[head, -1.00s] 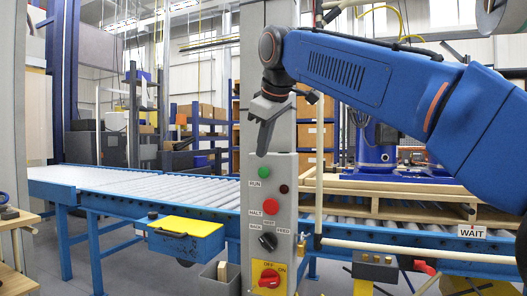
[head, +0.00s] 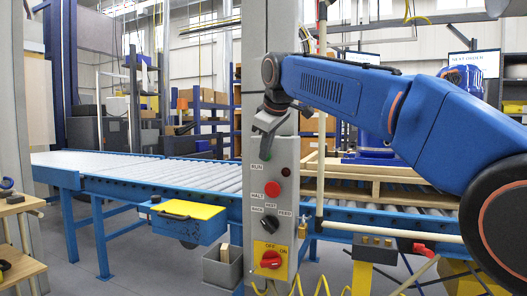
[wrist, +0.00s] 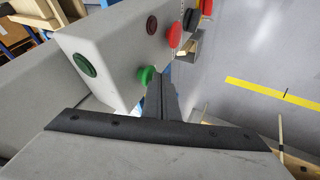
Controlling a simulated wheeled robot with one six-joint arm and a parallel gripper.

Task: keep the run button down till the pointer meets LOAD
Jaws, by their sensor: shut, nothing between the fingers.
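The grey control post (head: 285,200) carries a green RUN button (wrist: 146,75), with a red HALT button (head: 272,189) below it. My gripper (head: 265,153) is shut and empty, pointing down in front of the RUN button and covering most of it in the head view. In the wrist view its fingertips (wrist: 158,78) are right beside the green button, overlapping its edge. I cannot tell whether they touch or press it. A dark red lamp (head: 285,169) sits right of RUN and looks unlit. I cannot make out a pointer or a LOAD mark.
A roller conveyor (head: 150,170) runs behind the post, with a wooden pallet (head: 385,191) on it at right. A black BACK/FEED knob (head: 270,222) and red OFF/ON switch (head: 271,259) sit lower on the post. A yellow-lidded box (head: 188,210) hangs at left.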

